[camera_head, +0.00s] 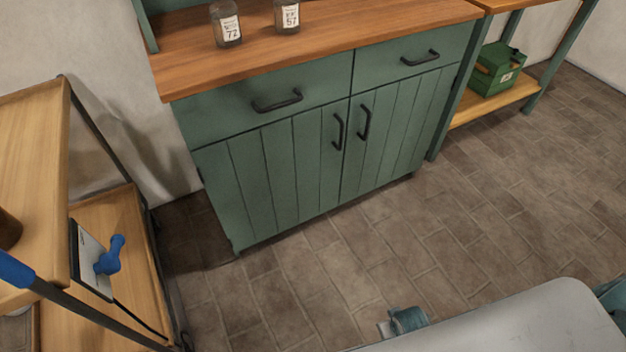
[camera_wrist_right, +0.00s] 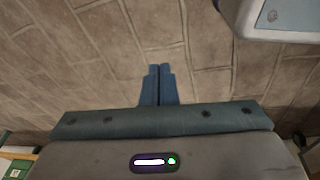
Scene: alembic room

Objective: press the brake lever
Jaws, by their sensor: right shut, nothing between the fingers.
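A blue lever (camera_head: 110,256) with a rounded knob sticks out from a pale plate (camera_head: 92,260) on the wooden cart at the left of the head view. It looks like the brake lever, but no label on it is readable. My right gripper (camera_wrist_right: 158,72) is in the right wrist view, its two fingers together and empty above the brick floor. No lever shows near it in that view. My left gripper cannot be made out in the head view.
The cart (camera_head: 33,130) has wooden shelves and a dark metal frame. A green cabinet (camera_head: 290,165) with dark handles stands behind, two labelled bottles (camera_head: 227,24) on its top. A green box (camera_head: 496,70) sits on a shelf at right. The brick floor (camera_head: 480,220) between is clear.

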